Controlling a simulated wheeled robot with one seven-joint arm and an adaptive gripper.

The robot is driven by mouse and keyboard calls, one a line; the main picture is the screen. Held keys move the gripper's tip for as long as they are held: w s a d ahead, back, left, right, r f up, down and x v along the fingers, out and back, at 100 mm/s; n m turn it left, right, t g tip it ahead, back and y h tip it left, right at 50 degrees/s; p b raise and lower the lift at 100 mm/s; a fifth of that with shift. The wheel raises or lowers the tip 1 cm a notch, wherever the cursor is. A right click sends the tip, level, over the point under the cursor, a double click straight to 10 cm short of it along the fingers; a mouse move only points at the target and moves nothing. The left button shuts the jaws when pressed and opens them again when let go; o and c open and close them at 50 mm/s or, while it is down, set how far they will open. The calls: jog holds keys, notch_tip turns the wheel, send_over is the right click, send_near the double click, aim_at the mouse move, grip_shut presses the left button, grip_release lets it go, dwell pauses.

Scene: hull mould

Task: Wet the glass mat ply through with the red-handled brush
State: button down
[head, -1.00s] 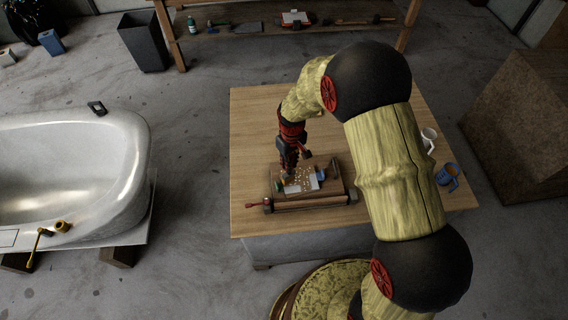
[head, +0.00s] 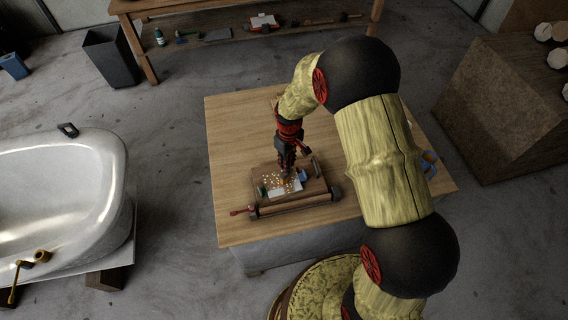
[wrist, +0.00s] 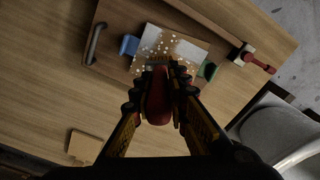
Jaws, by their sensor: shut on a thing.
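The glass mat ply (head: 283,189) lies flat on a wooden board on the table. In the wrist view my gripper (wrist: 159,92) is shut on the red-handled brush (wrist: 158,103). The brush's bristles (wrist: 160,68) are at the ply's near edge; I cannot tell whether they touch it. In the head view my gripper hides the brush.
A blue block (wrist: 130,45) and a green block (wrist: 208,71) flank the ply. A dark bar handle (wrist: 95,43) and a red-handled clamp (wrist: 256,62) stand at the board. A blue mug (head: 428,160) is at the table's right. A white tub (head: 60,190) stands left.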

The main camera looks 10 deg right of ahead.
jog(key=s+d, duration=0.4)
jog(key=shift+p, duration=0.4)
dwell(0.4)
jog(key=shift+a, duration=0.1)
dwell(0.4)
jog(key=a, duration=1.3)
jog(key=shift+a, duration=0.3)
dwell(0.6)
